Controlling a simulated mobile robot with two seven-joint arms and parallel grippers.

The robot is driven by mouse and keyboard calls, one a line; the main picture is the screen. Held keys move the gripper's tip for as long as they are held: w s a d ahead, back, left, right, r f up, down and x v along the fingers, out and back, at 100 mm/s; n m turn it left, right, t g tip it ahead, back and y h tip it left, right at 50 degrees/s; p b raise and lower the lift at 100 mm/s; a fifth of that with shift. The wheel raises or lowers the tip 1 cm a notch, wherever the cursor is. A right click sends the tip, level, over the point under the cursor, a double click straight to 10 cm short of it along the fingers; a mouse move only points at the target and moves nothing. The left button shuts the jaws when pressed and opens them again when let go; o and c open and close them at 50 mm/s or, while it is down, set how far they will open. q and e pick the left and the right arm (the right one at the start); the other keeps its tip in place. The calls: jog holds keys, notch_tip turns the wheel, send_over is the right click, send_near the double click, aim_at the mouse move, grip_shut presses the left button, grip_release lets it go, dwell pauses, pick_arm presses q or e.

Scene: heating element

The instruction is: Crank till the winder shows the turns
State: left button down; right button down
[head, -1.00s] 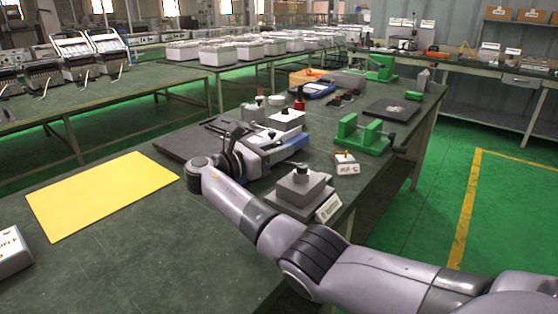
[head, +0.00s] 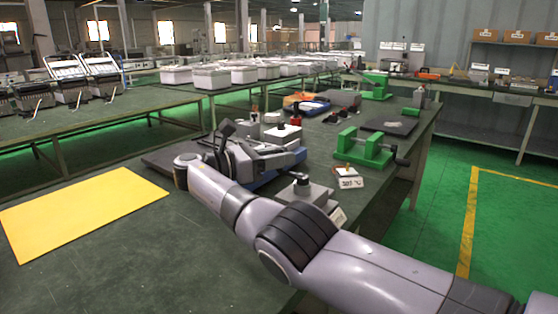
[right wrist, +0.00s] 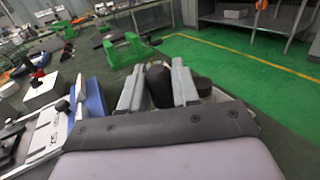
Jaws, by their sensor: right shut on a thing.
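What the handle joins to is hidden. A green frame device (head: 364,150) with a dark crank-like part on its right side stands beyond the gripper; it also shows in the right wrist view (right wrist: 124,52). No turns reading is legible. My left gripper is out of view.
A yellow mat (head: 80,210) lies at left on clear bench. Another green device (head: 375,86) stands farther back.

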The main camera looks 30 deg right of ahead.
dwell(0.4)
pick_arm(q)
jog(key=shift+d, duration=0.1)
pick_arm(e)
jog(key=c, duration=1)
grip_release()
jog(key=shift+o, duration=0.2)
pick_arm(q)
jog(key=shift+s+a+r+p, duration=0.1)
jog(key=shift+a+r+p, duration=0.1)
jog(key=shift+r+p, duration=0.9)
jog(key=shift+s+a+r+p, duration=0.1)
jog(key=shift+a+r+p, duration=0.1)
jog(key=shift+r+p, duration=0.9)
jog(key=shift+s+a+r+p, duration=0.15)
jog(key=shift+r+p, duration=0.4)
jog(key=shift+p, duration=1)
pick_arm(e)
notch_tip(320, 180, up, 20)
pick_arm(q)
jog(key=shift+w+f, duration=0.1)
